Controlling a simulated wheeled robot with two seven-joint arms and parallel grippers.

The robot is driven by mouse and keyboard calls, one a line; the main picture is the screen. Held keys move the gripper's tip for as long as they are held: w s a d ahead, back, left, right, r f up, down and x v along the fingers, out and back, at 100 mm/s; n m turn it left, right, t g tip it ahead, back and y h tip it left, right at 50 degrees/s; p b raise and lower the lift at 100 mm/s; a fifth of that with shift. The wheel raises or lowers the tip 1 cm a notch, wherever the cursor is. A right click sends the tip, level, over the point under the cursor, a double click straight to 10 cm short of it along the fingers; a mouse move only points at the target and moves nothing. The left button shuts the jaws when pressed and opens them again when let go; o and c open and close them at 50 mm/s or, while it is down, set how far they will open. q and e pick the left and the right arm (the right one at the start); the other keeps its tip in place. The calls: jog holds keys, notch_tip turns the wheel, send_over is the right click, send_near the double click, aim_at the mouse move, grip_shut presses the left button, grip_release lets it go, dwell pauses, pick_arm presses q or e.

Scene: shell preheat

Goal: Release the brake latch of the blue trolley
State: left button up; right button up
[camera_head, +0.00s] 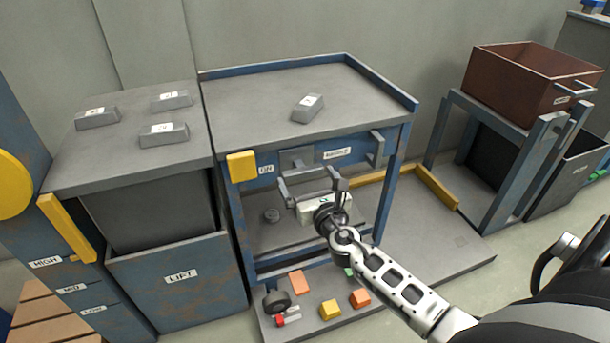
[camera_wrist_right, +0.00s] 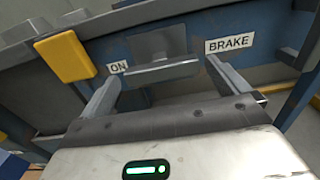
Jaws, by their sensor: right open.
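The blue trolley (camera_head: 391,150) stands in the middle of the head view with a flat grey top. Its front rail carries a yellow block (camera_head: 242,166), an ON label (camera_head: 266,169), a grey plate with a lip (camera_head: 297,157) and a BRAKE label (camera_head: 337,153). These also show in the right wrist view: the yellow block (camera_wrist_right: 65,57), the grey plate (camera_wrist_right: 160,70) and the BRAKE label (camera_wrist_right: 229,43). Which part is the latch, I cannot tell for sure. My right gripper (camera_head: 307,176) is open and empty, its fingers pointing at the rail on either side of the plate. My left gripper is out of view.
A grey metal bar (camera_head: 306,108) lies on the trolley top. At left, a bench (camera_head: 75,168) holds three bars above a LIFT bin (camera_head: 180,277). A brown crate (camera_head: 510,85) sits on a stand at right. Orange and yellow blocks lie on the low base below my gripper.

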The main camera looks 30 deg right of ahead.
aim_at(301, 169)
jog(key=shift+x, duration=1.25)
jog(key=c, duration=0.7)
